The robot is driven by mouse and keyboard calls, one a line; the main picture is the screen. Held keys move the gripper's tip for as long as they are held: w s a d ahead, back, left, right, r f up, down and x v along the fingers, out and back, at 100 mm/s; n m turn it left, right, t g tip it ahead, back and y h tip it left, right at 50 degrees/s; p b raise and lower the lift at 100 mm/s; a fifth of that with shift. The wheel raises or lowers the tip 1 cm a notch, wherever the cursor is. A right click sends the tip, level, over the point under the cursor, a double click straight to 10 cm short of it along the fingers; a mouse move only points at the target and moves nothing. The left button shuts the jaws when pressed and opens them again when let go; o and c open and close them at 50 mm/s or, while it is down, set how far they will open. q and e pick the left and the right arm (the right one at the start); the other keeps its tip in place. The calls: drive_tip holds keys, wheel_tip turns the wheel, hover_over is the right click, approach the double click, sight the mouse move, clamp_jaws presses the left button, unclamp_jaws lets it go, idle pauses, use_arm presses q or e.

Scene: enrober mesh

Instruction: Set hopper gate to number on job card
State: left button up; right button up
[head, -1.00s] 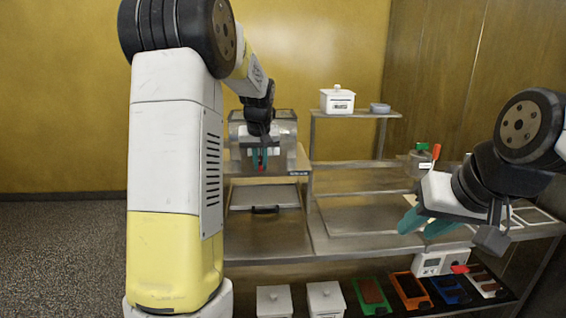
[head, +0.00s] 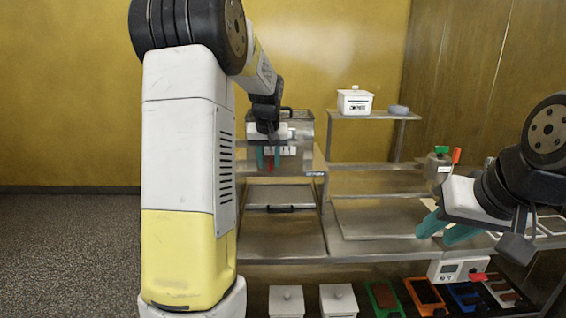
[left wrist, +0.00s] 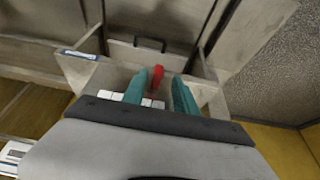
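The hopper (head: 305,128) is a grey metal box on the bench at the back left. A row of white number tiles (head: 287,151) shows on its front; the digits are too small to read. My left gripper (head: 268,158) is in front of it with teal fingers apart. In the left wrist view, a red knob (left wrist: 157,73), seemingly the gate's handle, shows between the fingertips (left wrist: 160,80), nearer the left finger; I cannot tell if they touch. White tiles (left wrist: 113,95) lie behind the fingers. My right gripper (head: 447,229) is open and empty at the right. I cannot make out a job card.
A lettered white lidded pot (head: 355,103) and a grey dish (head: 398,109) stand on the raised shelf. A valve with green and red handles (head: 440,165) is at the right. Below are white canisters (head: 286,302), coloured trays (head: 383,298) and a display box (head: 458,268). The middle bench is clear.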

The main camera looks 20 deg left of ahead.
use_arm(q)
drive_tip(key=v, duration=0.7)
drive_tip(key=shift+s, duration=0.15)
drive_tip(key=s+d+m+h, duration=0.1)
drive_tip(key=s+d, duration=0.2)
drive_tip(key=s, duration=0.6)
drive_tip(key=s+d+f+m+t+h, duration=0.1)
drive_tip(key=s+d, duration=0.3)
drive_tip(key=s, duration=0.6)
drive_tip(key=s+d+f+m+t+h, duration=0.1)
drive_tip(key=s+d, duration=0.2)
drive_tip(key=s, duration=0.6)
drive_tip(key=shift+s+m, duration=0.35)
drive_tip(key=shift+m, duration=0.05)
drive_tip(key=shift+d, duration=0.1)
